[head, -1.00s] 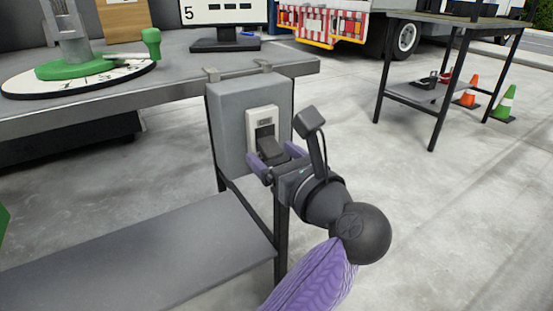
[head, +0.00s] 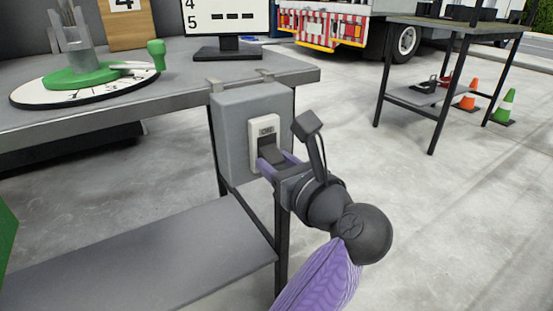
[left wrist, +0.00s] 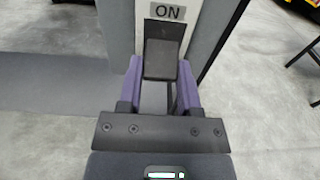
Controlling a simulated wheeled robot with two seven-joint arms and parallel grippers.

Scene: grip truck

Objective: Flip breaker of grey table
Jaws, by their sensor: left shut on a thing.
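The breaker box (head: 232,130) is grey and hangs on the end of the grey table (head: 180,88). Its white switch plate (head: 268,128) has an ON label, which also shows in the left wrist view (left wrist: 167,12). The dark switch lever (left wrist: 160,60) stands out below the label. My left gripper (head: 275,163) is at the lower part of the switch plate, its purple fingers on both sides of the lever. In the left wrist view my left gripper (left wrist: 160,80) is shut on the lever. My right gripper is not in view.
On the table top are a round dial with a green base (head: 85,78) and a monitor (head: 226,25). A lower shelf (head: 150,255) lies at left. A second table (head: 440,60), traffic cones (head: 504,106) and a truck (head: 340,22) stand behind. The floor at right is clear.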

